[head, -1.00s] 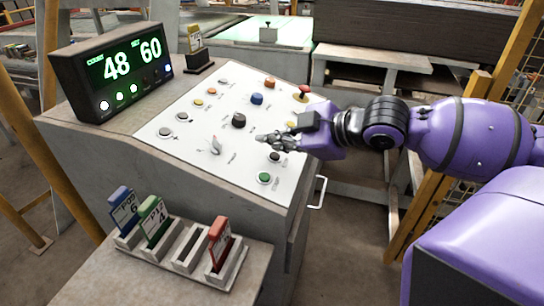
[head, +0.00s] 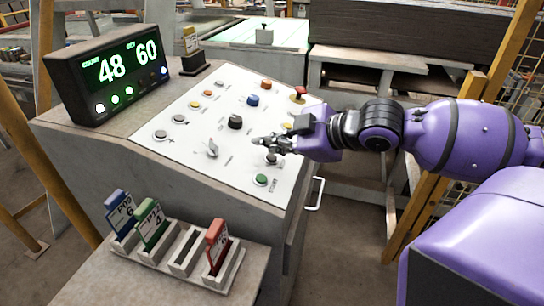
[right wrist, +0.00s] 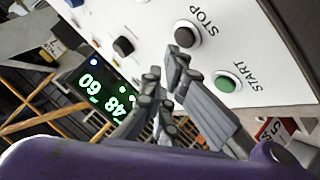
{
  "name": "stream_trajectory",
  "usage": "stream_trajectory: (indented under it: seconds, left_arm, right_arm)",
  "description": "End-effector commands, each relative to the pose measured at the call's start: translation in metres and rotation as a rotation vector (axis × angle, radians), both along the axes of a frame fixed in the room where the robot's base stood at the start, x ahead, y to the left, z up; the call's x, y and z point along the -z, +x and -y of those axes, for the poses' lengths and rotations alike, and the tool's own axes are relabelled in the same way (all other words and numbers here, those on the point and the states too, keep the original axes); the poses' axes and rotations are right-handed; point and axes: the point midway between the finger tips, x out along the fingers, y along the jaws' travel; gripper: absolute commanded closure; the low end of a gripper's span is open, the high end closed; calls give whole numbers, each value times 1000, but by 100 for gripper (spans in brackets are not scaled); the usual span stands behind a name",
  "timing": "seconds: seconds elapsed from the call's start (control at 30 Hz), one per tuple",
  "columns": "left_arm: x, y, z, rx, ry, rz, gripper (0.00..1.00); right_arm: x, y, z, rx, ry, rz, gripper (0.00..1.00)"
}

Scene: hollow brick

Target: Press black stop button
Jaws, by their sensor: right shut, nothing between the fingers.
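The black stop button (head: 272,160) sits on the white sloped panel (head: 207,157), just above the green start button (head: 261,180). In the right wrist view the stop button (right wrist: 187,34) has the word STOP beside it, and the green start button (right wrist: 227,82) is marked START. My right gripper (head: 263,143) is shut and empty over the panel, with its fingers close to the stop button and partly over it. In the right wrist view the fingertips (right wrist: 169,66) are just beside the stop button; I cannot tell whether they touch it. My left gripper is not in view.
A display (head: 115,70) reading 48 and 60 stands at the panel's back left. Other buttons, a black knob (head: 235,122), a lever (head: 212,149) and a red mushroom button (head: 299,92) are on the panel. A card rack (head: 172,255) stands in front.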

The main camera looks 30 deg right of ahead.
Motion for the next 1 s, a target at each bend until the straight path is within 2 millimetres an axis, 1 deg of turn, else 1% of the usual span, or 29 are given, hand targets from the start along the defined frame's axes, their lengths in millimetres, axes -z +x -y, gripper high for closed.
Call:
stream_trajectory:
  seconds: [0.43,0.73,1.0]
  left_arm:
    - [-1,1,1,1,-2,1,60]
    - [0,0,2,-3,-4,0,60]
    - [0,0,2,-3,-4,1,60]
  right_arm:
    - [0,0,0,0,0,0,100]
    - [8,2,-2,0,1,0,100]
    - [8,2,-1,0,0,0,100]
